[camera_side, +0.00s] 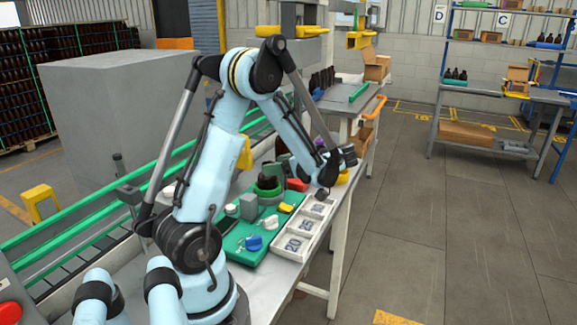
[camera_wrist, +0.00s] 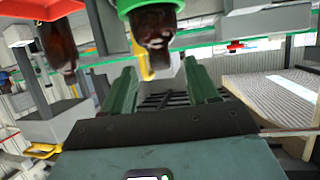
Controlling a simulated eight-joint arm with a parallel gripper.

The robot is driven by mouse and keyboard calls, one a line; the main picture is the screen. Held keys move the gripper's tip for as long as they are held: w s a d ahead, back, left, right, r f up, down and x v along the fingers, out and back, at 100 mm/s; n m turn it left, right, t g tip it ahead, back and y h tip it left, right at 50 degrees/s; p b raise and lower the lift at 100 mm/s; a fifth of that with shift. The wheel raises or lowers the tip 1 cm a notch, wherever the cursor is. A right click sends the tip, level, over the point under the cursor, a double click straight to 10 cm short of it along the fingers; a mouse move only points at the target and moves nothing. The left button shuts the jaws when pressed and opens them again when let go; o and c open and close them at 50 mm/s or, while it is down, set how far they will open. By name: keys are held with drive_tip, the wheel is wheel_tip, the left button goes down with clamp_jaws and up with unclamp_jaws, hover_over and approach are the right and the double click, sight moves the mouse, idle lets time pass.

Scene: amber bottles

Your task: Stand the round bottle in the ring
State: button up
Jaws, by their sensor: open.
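An amber bottle (camera_wrist: 153,28) shows in the wrist view at a green ring (camera_wrist: 150,4), with the picture seemingly upside down. In the side view a dark amber bottle (camera_side: 267,181) stands in a green ring (camera_side: 267,192) on the green board. A second amber bottle (camera_wrist: 58,48) shows by a red holder (camera_wrist: 40,8) in the wrist view; I cannot tell which bottle is the round one. My gripper (camera_wrist: 160,80) has its two green fingers apart with nothing between them. In the side view my gripper (camera_side: 333,168) hangs right of the ring, partly hidden by my arm.
The green board (camera_side: 240,243) carries a grey block (camera_side: 248,206), a blue piece (camera_side: 253,243) and white pieces. A white numbered tray (camera_side: 305,226) lies along its right side. A red piece (camera_side: 297,185) sits close behind. A green-railed conveyor runs along the left.

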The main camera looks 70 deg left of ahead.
drive_tip(key=w+d+r+m+t+h, duration=0.1)
drive_tip(key=d+m+t+h, duration=0.4)
drive_tip(key=d+m, duration=0.7)
drive_tip(key=w+d+r+m+t+h, duration=0.1)
drive_tip(key=w+d+m+t+h, duration=0.3)
drive_tip(key=d+m+t, duration=0.6)
drive_tip(key=d+m+h, duration=0.2)
drive_tip(key=d+m, duration=0.1)
drive_tip(key=d, duration=0.5)
drive_tip(key=shift+w+r, duration=0.15)
drive_tip(key=shift+r, duration=0.2)
drive_tip(key=shift+a, duration=0.1)
